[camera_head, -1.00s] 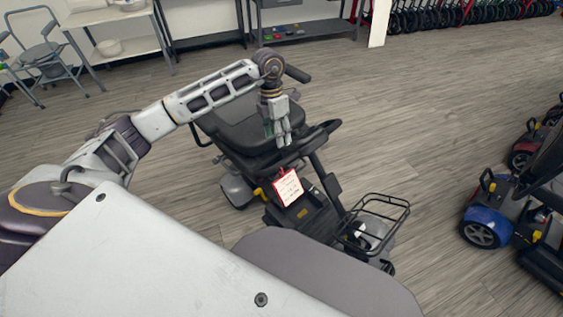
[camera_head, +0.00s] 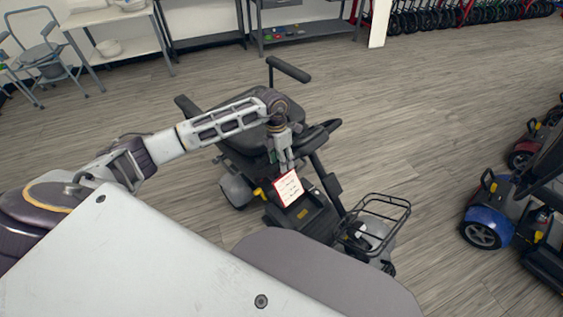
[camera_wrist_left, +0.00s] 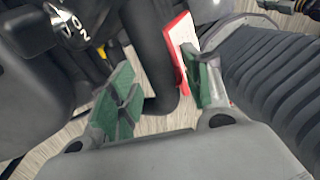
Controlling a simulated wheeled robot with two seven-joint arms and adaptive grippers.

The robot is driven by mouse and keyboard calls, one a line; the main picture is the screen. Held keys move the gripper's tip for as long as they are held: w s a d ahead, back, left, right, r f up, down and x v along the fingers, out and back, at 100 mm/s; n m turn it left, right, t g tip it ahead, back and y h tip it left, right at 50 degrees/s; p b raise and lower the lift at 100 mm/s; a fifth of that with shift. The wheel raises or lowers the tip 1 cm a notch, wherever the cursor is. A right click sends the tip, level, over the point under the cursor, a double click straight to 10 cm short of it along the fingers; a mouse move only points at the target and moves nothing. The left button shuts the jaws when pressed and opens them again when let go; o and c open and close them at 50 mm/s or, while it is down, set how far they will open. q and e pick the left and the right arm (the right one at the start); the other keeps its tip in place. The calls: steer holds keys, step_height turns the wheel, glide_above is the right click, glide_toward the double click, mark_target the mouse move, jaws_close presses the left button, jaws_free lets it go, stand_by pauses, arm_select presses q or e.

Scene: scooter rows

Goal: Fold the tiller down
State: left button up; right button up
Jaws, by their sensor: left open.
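The scooter's tiller (camera_head: 316,168) stands up in front of the black seat (camera_head: 262,128), with its handlebar (camera_head: 322,134) at the top. A red-edged white tag (camera_head: 288,188) hangs by the tiller. My right gripper is not in view.
The scooter has a wire front basket (camera_head: 378,215). A blue scooter (camera_head: 485,222) stands at the right, with a red one behind it. Shelves (camera_head: 300,30) line the back wall. Open floor lies between the scooters.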

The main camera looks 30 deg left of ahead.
arm_select(q)
steer(key=shift+f, duration=0.45)
steer(key=shift+d, duration=0.1)
jaws_close()
